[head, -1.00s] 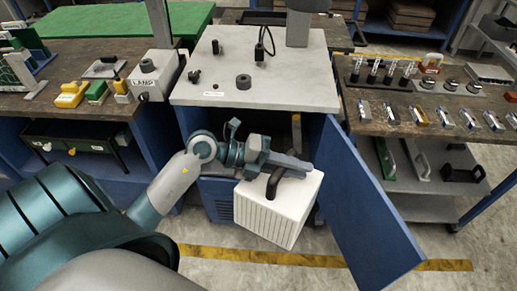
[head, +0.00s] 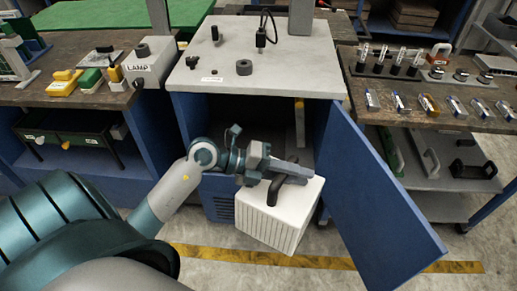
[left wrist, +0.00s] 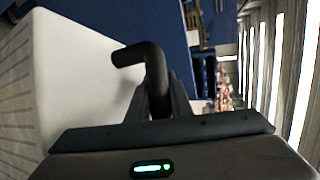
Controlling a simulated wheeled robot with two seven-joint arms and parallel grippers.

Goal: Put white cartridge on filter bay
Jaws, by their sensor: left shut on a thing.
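The white cartridge (head: 278,222) is a white block with a ribbed front and a dark handle (head: 274,190). My left gripper (head: 290,174) is shut on that handle and holds the cartridge, tilted, in front of the open cabinet. In the left wrist view the cartridge (left wrist: 75,75) fills the left side, and its dark bent handle (left wrist: 150,68) rises between the fingers. The filter bay appears to be the dark opening (head: 240,118) under the grey top, partly hidden by my arm and the cartridge. My right gripper is not in view.
The blue cabinet door (head: 375,205) stands open to the right of the cartridge. A lamp box (head: 150,65) and small parts sit on the left bench. A bench (head: 450,105) with several slides and a cart stand at right. Yellow tape (head: 270,257) marks the floor.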

